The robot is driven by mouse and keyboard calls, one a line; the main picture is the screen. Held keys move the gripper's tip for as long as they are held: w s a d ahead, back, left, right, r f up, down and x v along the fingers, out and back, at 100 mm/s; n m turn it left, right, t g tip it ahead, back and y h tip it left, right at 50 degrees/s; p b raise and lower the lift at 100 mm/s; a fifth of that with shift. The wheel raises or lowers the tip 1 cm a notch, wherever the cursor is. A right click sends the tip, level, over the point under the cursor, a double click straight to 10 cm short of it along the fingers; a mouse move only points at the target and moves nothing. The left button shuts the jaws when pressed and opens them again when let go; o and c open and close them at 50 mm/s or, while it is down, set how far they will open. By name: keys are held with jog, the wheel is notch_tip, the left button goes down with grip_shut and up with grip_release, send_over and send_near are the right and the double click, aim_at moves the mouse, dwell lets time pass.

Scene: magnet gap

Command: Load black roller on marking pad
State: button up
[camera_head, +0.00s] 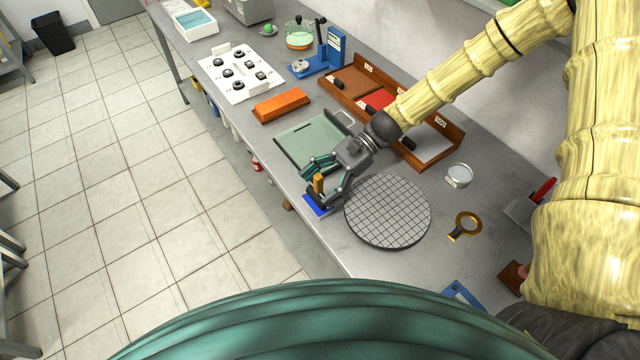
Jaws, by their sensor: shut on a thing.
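My gripper (323,185) is low at the front edge of the bench, shut on a small upright piece with a tan handle (318,182). Its lower end is dark and is partly hidden by the fingers; I take it for the black roller. Directly below is a small blue pad (311,205), which seems to be the marking pad. Its far part is hidden by the gripper. I cannot tell whether the dark end touches the pad or hangs just above it.
A round gridded grey plate (388,211) lies close right of the gripper. A green-grey board (297,143) lies behind. A wooden tray (449,151) with coloured compartments stands at the wall. A magnifier (466,223) and glass dish (459,175) are further right. The bench drops off at left.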

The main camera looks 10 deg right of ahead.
aim_at(320, 175)
jog(key=shift+f, duration=0.3)
dwell(0.5)
dwell(0.6)
jog(key=shift+r+p, duration=2.35)
jog(key=shift+r, duration=1.2)
jog(key=shift+f, duration=0.1)
